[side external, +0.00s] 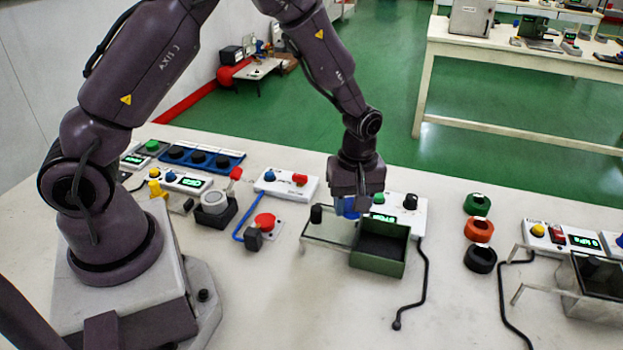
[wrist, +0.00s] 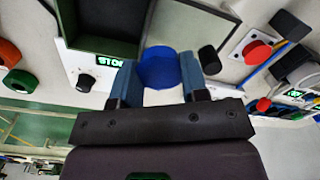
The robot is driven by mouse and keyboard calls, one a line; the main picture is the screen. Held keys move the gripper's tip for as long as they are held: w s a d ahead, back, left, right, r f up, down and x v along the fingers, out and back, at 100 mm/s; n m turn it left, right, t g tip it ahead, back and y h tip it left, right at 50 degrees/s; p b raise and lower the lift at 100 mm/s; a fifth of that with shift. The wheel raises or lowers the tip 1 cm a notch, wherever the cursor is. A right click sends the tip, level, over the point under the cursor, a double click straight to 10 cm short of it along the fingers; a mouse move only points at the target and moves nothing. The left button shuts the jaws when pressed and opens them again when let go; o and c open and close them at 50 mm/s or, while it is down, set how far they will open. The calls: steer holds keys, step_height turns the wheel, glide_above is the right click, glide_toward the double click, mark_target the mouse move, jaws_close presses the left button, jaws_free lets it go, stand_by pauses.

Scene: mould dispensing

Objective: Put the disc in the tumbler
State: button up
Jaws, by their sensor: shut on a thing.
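A blue disc (wrist: 160,68) sits between the two blue-padded fingers of my gripper (wrist: 158,80) in the wrist view. My gripper is shut on it. In the side view my gripper (side external: 354,206) hangs over the back left of an open green box (side external: 377,262), with blue showing at its tips; the fingers partly merge with the disc there. The box has a dark inside and also shows in the wrist view (wrist: 66,22). No object is clearly a tumbler; I cannot tell whether this box is it.
A white control panel (side external: 408,221) with a lit display and black knob stands behind the box. A clear panel adjoins the box's left, near a black cylinder (side external: 316,213). Green (side external: 477,203), orange (side external: 479,229) and black rings lie right. A second boxed unit (side external: 590,300) stands far right.

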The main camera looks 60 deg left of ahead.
steer(key=n, duration=0.1)
glide_above(380, 252)
steer(key=shift+n, duration=0.4)
steer(key=shift+f, duration=4.2)
steer(key=shift+f, duration=0.25)
steer(key=o, duration=1)
steer(key=shift+r, duration=3.5)
